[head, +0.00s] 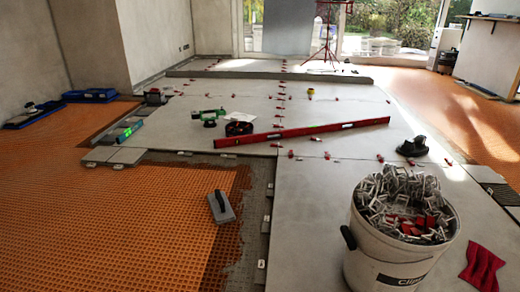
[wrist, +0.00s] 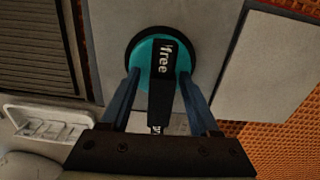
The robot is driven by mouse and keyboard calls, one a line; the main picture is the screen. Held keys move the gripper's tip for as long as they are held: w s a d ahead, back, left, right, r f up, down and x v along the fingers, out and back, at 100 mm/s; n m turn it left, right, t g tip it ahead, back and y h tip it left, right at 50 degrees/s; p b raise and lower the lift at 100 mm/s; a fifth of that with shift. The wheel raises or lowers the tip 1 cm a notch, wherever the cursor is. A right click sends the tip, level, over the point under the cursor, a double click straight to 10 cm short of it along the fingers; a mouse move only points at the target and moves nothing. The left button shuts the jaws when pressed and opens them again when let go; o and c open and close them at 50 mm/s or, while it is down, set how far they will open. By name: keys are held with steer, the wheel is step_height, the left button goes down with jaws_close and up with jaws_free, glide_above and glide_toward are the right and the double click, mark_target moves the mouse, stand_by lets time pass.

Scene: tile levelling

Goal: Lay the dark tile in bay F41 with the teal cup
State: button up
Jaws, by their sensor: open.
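The teal cup (wrist: 147,57) is a round suction cup with a black rim and a black handle marked "free", seen in the wrist view. It sits on a smooth grey tile (wrist: 208,25); I cannot tell whether this is the dark tile or whether the cup grips it. My gripper (wrist: 158,76) is open, with one blue finger on each side of the black handle. The gap to the handle shows on both sides. My gripper and the teal cup are not seen in the head view. No label F41 is readable.
In the wrist view, a ribbed dark panel (wrist: 42,45) and a white tray (wrist: 45,127) lie left; another grey tile (wrist: 262,66) lies right.

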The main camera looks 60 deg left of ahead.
step_height(320, 180, up, 13)
steer(key=p, duration=1)
